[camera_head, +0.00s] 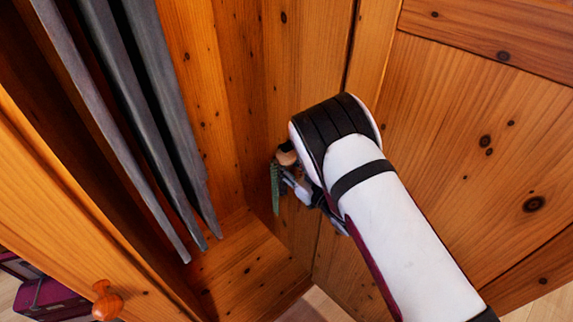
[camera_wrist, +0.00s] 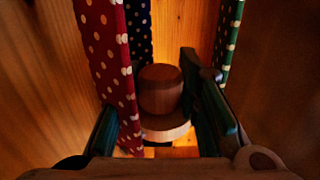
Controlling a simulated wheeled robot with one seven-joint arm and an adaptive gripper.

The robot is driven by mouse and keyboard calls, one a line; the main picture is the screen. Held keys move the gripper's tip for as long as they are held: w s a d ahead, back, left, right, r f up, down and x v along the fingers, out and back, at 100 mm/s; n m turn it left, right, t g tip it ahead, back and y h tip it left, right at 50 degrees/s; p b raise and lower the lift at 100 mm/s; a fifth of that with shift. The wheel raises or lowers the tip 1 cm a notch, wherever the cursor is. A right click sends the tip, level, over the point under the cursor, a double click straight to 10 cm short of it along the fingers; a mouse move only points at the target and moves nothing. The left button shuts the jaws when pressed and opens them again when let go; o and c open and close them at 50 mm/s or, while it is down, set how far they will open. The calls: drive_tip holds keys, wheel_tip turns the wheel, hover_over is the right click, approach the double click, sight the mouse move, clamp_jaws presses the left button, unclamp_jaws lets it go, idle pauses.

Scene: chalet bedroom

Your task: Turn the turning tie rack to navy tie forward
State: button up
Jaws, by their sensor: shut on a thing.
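The turning tie rack has a round wooden knob (camera_wrist: 160,90) in the middle of the wrist view. Part of it shows in the head view (camera_head: 287,155). My gripper (camera_head: 297,183) has a dark finger on each side of the knob and is shut on it. A red tie with pale dots (camera_wrist: 104,60) hangs at the left, near the left finger. The navy tie with pale dots (camera_wrist: 139,30) hangs behind the knob, at the far side. A green tie with pale marks (camera_wrist: 229,40) hangs at the right; it also shows in the head view (camera_head: 275,187). My arm hides most of the rack there.
The rack is inside an open wooden wardrobe. Grey hanging garments (camera_head: 150,110) fill its left side. A wooden door (camera_head: 480,150) stands at the right, behind my arm. Another door with a round knob (camera_head: 107,300) is at the lower left. The wardrobe floor (camera_head: 245,265) is bare.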

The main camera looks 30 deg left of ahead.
idle(0.4)
drive_tip(key=o, duration=1.2)
drive_tip(key=v, duration=1.2)
drive_tip(key=shift+w, duration=0.1)
